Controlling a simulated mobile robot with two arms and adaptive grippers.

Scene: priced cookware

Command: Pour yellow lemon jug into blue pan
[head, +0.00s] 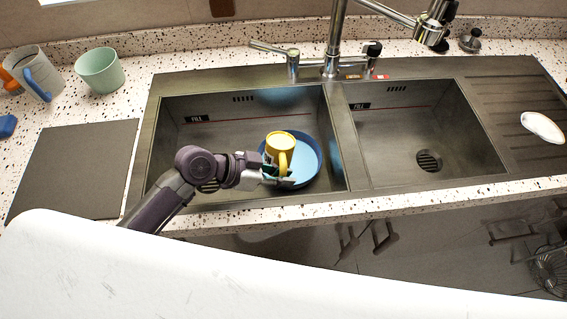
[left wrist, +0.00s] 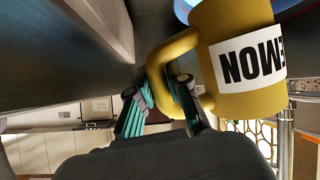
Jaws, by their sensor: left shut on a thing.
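The yellow lemon jug (head: 279,143) is over the left sink basin, in front of and above the blue pan (head: 309,160). My left gripper (head: 277,176) is shut on the jug's handle. In the left wrist view the jug (left wrist: 238,60) shows a white label with dark letters, and the fingers (left wrist: 168,98) close around its yellow handle. There the label reads upside down. In the head view the jug looks close to upright. The pan lies in the left basin, its light blue inside partly hidden by the jug and gripper. My right gripper is not in view.
The left basin (head: 185,135) has walls around the pan, and the right basin (head: 400,145) is empty. A faucet (head: 335,45) stands behind the divider. A mint cup (head: 99,71), a mug (head: 42,80) and a dark board (head: 75,165) are at left. A white item (head: 542,127) lies on the drainer.

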